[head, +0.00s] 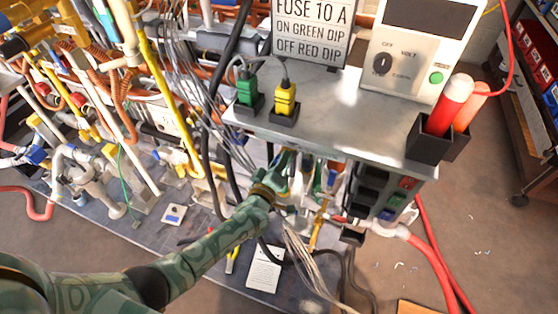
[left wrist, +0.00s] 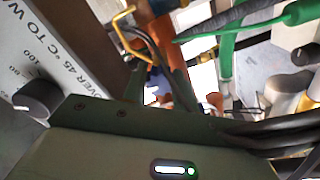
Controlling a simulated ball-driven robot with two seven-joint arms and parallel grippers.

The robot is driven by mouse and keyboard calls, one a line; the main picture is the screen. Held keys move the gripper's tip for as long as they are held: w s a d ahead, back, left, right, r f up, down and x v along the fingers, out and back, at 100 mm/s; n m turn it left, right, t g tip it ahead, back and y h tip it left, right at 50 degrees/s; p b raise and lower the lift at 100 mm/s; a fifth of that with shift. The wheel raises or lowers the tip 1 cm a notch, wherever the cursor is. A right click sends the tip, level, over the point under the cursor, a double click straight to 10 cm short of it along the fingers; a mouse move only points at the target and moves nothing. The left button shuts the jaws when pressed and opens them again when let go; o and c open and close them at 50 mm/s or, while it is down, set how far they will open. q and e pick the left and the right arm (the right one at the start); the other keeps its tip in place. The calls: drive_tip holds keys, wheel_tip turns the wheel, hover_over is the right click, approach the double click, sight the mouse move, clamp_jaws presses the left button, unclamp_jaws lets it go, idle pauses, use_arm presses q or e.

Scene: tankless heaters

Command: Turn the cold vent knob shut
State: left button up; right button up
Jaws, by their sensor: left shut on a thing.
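My left gripper (head: 287,170) reaches in under the front edge of the grey metal shelf, among pipes and valves. It also shows in the left wrist view (left wrist: 160,88), where its dark green body fills the lower part. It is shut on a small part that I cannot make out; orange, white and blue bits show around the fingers. I cannot pick out the cold vent knob for certain. A black round dial knob (left wrist: 40,97) on a white panel marked "OVER 45 °C" lies left of the gripper, apart from the fingers. My right gripper is out of view.
The shelf (head: 330,122) carries green (head: 247,92) and yellow (head: 285,98) plugs, a control box (head: 418,50) and a black holder with red cylinders (head: 452,103). Dense pipes (head: 120,110) crowd the left. Loose grey cables hang near my forearm. The floor at right is mostly clear.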

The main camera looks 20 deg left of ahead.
use_arm(q)
drive_tip(key=shift+s+f, duration=0.1)
drive_tip(key=shift+f, duration=0.05)
drive_tip(key=o, duration=1)
drive_tip(key=shift+c, duration=0.2)
drive_tip(key=s+p, duration=0.4)
drive_tip(key=s, duration=1.2)
drive_tip(key=shift+a+p, duration=0.25)
drive_tip(key=shift+p, duration=0.05)
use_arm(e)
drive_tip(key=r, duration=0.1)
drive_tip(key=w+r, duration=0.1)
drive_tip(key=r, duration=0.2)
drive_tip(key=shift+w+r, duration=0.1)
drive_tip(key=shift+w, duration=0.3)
use_arm(q)
drive_tip(key=shift+s, duration=0.1)
